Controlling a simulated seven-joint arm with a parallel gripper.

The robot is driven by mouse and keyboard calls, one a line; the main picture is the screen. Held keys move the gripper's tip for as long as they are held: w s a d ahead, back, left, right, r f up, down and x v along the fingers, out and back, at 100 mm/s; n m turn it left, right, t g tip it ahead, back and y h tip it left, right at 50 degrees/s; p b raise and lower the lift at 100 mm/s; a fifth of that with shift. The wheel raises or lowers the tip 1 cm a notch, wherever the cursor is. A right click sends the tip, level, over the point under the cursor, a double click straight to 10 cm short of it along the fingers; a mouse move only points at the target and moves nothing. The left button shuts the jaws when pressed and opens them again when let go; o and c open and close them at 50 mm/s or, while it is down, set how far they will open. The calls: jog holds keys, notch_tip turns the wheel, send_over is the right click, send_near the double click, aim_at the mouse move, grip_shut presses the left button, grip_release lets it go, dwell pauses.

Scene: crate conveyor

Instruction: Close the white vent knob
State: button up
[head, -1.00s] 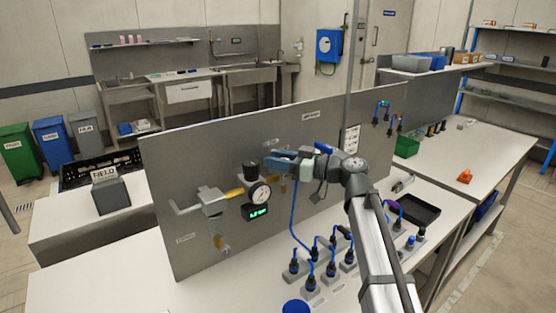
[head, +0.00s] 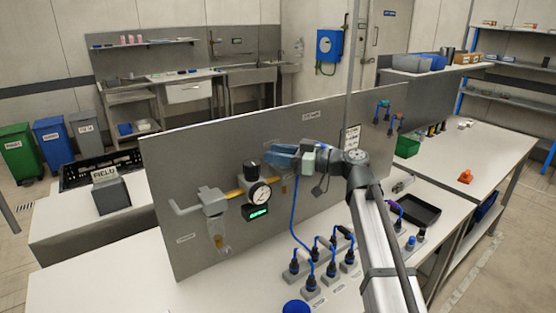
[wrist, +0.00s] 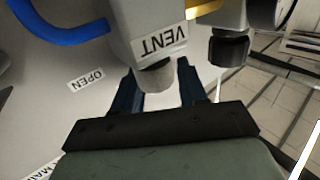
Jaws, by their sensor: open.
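The vent block (wrist: 160,32) carries an upside-down VENT label in the wrist view. Its pale grey-white vent knob (wrist: 155,77) projects from the block toward my gripper (wrist: 157,88). The two dark fingers are open, one on each side of the knob, with the knob nearer the left finger; whether either touches it I cannot tell. In the head view my gripper (head: 284,156) is at the panel, right of the pressure gauge, and hides the vent knob.
The grey upright panel (head: 160,160) carries the gauge (head: 259,193), a black regulator knob (head: 251,168) and a green-lit display (head: 258,212). A blue hose (head: 294,215) hangs below my gripper. Several blue-and-black connectors (head: 331,268) stand on the bench beneath.

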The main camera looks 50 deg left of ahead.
notch_tip(320, 180, up, 8)
jog(key=shift+r, duration=0.15)
dwell(0.4)
jog(key=shift+o, duration=1.3)
jog(key=shift+s+f, duration=0.15)
jog(key=shift+f, duration=0.05)
jog(key=s+d+f+m+t+y, duration=0.1)
jog(key=s+d+f+m+t, duration=0.1)
jog(key=d+f+m+t, duration=0.45)
jog(key=s+d+f+m+t+y, duration=0.1)
jog(key=d+f+m+t, duration=0.3)
jog(key=d+t, duration=0.5)
jog(key=shift+m+t, duration=0.25)
jog(key=shift+t, duration=0.2)
jog(key=x, duration=0.5)
jog(key=r+x, duration=0.1)
jog(key=x, duration=0.8)
jog(key=shift+s+a+r, duration=0.15)
jog(key=shift+a+r, duration=0.05)
jog(key=shift+a, duration=0.25)
jog(key=c, duration=0.9)
